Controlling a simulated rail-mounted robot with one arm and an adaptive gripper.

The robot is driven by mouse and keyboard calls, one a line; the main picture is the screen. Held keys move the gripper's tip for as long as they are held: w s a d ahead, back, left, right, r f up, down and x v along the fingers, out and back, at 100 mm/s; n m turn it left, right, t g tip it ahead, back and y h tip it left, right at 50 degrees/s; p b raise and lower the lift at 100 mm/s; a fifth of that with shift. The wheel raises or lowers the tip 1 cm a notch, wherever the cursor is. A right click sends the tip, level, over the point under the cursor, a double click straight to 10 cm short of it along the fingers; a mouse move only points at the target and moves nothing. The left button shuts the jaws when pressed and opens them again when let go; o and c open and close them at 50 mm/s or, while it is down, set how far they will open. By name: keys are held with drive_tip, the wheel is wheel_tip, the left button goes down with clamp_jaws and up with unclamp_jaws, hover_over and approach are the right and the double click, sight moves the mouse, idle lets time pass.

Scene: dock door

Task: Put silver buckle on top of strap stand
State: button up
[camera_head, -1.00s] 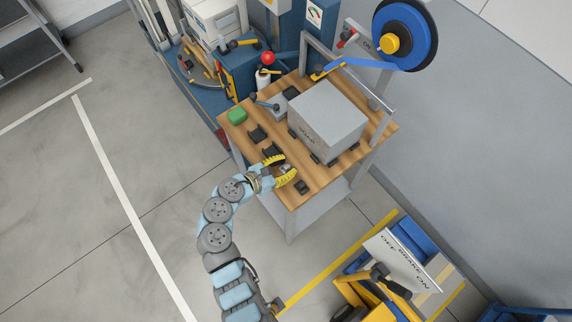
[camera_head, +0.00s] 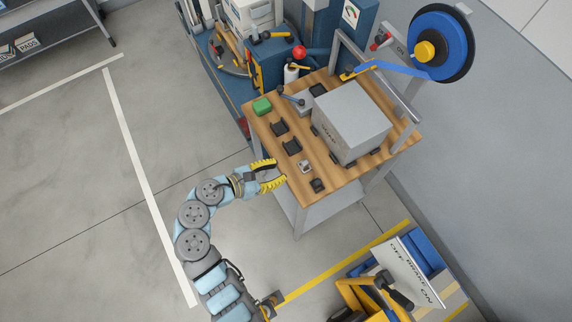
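A small silver piece, which looks like the silver buckle (camera_head: 305,167), sits near the front left edge of the wooden bench top (camera_head: 341,174). My gripper (camera_head: 272,173) has yellow fingers spread apart and nothing visible between them. It is just left of the bench edge, a short gap from the buckle. I cannot tell for sure whether this is the strap stand.
Dark holders (camera_head: 291,147) line the front left side, one (camera_head: 318,186) right of the buckle. A green block (camera_head: 262,106) and a lever tool (camera_head: 292,98) lie behind. A yellow cart (camera_head: 372,294) stands at the lower right.

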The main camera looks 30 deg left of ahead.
drive_tip(key=shift+s+a+r, duration=0.25)
drive_tip(key=shift+s, duration=0.3)
